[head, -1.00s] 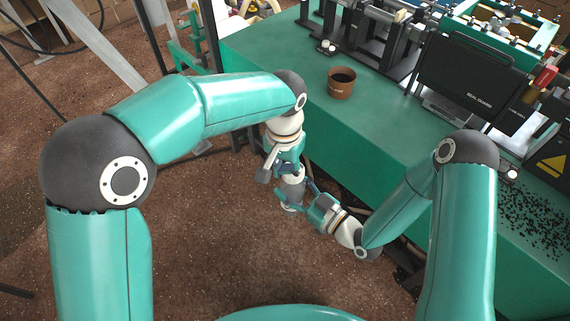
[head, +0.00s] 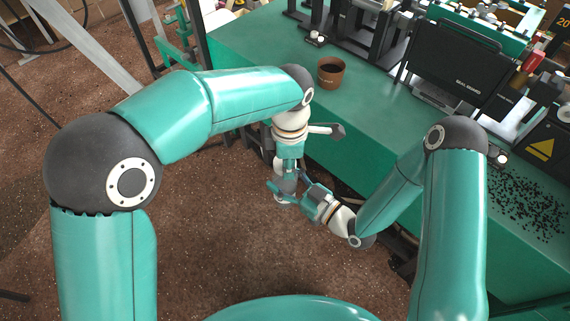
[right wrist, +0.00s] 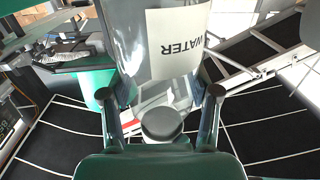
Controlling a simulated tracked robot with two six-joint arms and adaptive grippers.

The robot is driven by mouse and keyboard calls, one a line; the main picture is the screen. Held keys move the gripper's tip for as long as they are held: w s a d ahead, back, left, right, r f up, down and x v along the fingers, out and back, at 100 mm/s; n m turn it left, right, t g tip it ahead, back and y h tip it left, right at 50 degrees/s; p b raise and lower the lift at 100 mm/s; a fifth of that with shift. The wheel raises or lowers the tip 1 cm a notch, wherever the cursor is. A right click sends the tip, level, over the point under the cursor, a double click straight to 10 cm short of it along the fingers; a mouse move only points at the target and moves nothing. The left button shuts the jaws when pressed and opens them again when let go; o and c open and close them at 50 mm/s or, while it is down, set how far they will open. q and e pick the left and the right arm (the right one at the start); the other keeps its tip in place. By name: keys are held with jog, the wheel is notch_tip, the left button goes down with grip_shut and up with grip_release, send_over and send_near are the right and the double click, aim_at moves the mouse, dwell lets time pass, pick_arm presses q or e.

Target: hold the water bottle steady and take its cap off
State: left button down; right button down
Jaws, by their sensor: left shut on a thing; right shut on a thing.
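The water bottle (right wrist: 178,60) is clear with a white "WATER" label, which reads upside down in the right wrist view. In the head view the bottle (head: 286,187) is small and mostly covered, standing upright clear of the table's near side. My right gripper (head: 287,184) comes from the right and is shut around the bottle's body; its fingers also show in the right wrist view (right wrist: 162,95). My left gripper (head: 288,168) points down from above and is shut at the bottle's top. The cap is hidden there, so I cannot see whether it is loose.
A green table (head: 262,48) lies beyond the arms. On it are a brown cup (head: 331,78) with dark contents, a black machine (head: 455,68) and scattered dark grains (head: 525,205). The brown floor (head: 200,235) to the left of the bottle is clear.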

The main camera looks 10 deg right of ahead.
pick_arm(q)
jog(key=shift+w, duration=0.15)
jog(key=c, duration=0.9)
grip_release()
jog(key=shift+o, duration=0.2)
